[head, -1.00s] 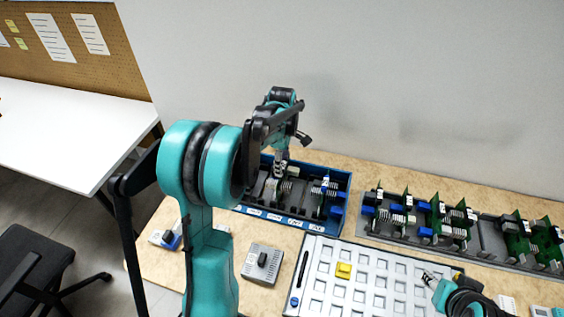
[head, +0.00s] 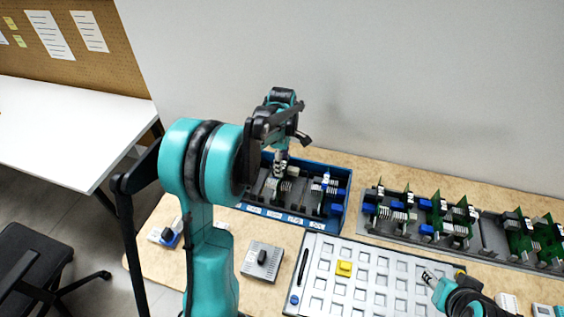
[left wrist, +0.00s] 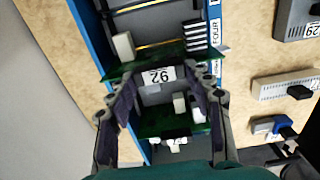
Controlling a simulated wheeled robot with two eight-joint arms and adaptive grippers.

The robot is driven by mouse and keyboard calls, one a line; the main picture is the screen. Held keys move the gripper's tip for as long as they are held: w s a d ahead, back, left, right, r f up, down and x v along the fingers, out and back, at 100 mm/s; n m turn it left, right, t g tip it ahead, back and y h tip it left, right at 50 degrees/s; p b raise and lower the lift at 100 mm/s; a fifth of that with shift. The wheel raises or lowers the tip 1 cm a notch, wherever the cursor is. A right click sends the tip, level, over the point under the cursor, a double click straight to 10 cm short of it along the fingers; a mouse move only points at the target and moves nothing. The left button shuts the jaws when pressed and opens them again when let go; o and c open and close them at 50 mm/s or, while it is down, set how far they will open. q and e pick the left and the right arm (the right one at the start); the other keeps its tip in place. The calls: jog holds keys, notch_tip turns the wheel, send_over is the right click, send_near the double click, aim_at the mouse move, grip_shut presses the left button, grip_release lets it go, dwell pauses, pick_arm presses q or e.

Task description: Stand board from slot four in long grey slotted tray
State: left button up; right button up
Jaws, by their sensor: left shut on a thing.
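The blue bin (head: 345,212) stands at the back of the table with boards inside. My left gripper (head: 281,168) reaches down into its left part. In the left wrist view, my left gripper (left wrist: 163,82) is shut on a green board (left wrist: 150,72) with a white label reading 92, upside down. The bin's edge label FOUR (left wrist: 214,32) is beside it. The board's lower edge is hidden, so I cannot tell whether it is still in its slot. The long grey slotted tray (head: 488,238) at the right holds several upright green boards. My right gripper (head: 431,277) is over the white grid tray; its jaws are unclear.
The white grid tray (head: 325,262) lies in front of the blue bin, with a yellow block (head: 344,268) on it. A grey box with a dark knob (head: 262,260) sits to its left. A wall rises behind the table.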

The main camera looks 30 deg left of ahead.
pick_arm(q)
jog(key=shift+f+b, duration=0.45)
jog(key=shift+f, duration=0.25)
dwell(0.3)
jog(key=o, duration=1.3)
jog(key=shift+c, duration=0.2)
jog(key=shift+o, duration=0.6)
jog(key=shift+r+p, duration=1.5)
jog(key=shift+r, duration=0.55)
notch_tip(320, 180, up, 7)
jog(key=p, duration=0.5)
dwell(0.4)
